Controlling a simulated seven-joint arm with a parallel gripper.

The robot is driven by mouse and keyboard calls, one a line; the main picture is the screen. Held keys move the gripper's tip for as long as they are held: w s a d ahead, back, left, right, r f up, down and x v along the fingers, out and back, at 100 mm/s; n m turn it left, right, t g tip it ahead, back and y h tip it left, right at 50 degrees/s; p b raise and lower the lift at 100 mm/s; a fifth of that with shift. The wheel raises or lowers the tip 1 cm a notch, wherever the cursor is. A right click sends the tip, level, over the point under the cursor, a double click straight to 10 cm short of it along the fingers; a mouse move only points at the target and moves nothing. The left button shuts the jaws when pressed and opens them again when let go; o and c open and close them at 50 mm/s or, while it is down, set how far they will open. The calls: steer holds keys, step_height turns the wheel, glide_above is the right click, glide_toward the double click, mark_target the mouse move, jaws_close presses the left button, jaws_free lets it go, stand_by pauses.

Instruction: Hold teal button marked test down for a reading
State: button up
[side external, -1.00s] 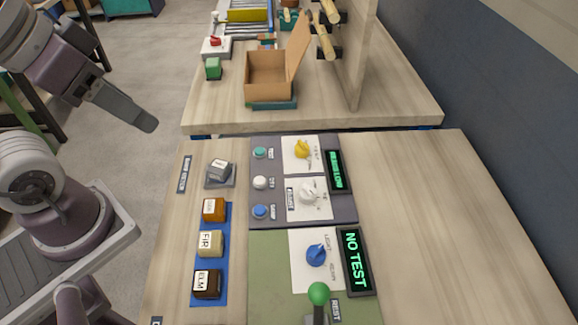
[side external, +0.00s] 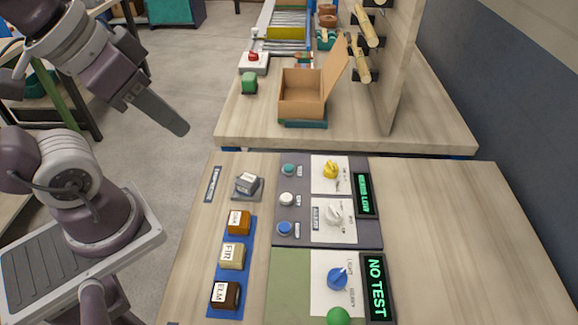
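The teal button (side external: 289,170) is the top one of a column of three round buttons on the dark grey panel (side external: 310,239). A small sideways label sits beside it. Nothing touches it. My gripper (side external: 178,128) hangs at the upper left, well apart from the button and to its left, over the floor side of the bench. Its fingers show as one dark bar, so their opening cannot be told. Nothing shows between them. A large display (side external: 376,287) reads NO TEST. A smaller display (side external: 364,195) shows green text ending in LOW.
A white button (side external: 287,198) and a blue button (side external: 285,228) sit below the teal one. Yellow (side external: 330,169), white (side external: 333,215) and blue (side external: 338,278) knobs stand to the right. Labelled wood blocks sit on a blue strip (side external: 247,264). An open box (side external: 303,93) stands behind.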

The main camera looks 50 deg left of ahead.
jaws_close()
stand_by(1.4)
